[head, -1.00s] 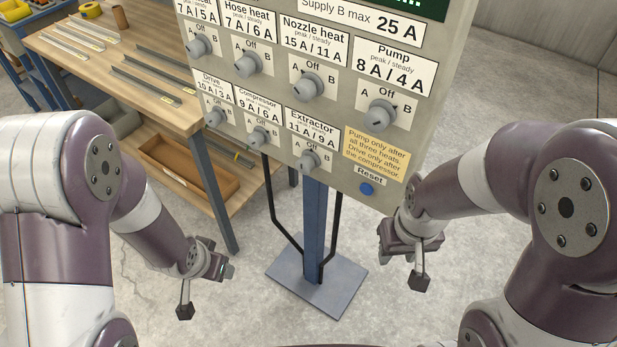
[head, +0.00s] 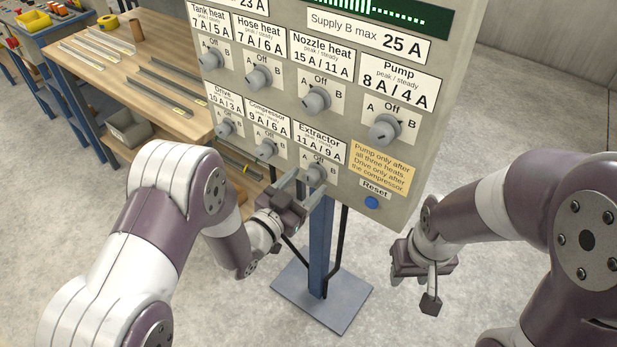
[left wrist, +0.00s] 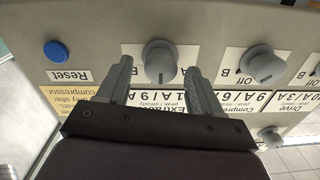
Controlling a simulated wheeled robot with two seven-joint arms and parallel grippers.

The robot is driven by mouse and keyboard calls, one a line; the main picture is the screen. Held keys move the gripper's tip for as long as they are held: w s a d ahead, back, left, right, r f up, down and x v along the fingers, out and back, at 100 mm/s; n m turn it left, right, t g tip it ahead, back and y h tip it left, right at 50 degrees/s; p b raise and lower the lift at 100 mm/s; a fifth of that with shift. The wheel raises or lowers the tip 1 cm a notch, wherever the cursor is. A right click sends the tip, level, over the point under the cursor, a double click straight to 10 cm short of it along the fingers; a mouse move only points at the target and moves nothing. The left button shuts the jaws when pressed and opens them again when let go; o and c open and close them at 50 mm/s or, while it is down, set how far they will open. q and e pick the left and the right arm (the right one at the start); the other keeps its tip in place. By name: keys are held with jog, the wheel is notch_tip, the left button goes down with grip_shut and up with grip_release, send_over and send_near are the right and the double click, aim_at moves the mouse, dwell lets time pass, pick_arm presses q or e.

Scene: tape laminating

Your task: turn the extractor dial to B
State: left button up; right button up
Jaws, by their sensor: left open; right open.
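The extractor dial (head: 316,174) is the grey knob under the Extractor label, low on the panel. It also shows in the left wrist view (left wrist: 159,62), where the picture is upside down. Its mark appears to point toward Off. My left gripper (head: 297,181) is open at the panel's lower edge. In the left wrist view its two fingers (left wrist: 160,82) stand either side of the dial, with a visible gap on both sides. I cannot tell how deep they reach over it. My right gripper (head: 400,264) is open and empty, below and right of the panel.
The compressor dial (head: 266,149) is close on the left of the extractor dial, the blue Reset button (head: 372,202) on its right. The panel stands on a blue post (head: 320,245). A wooden bench (head: 150,75) with metal strips is at the left.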

pick_arm(q)
jog(key=shift+x, duration=1)
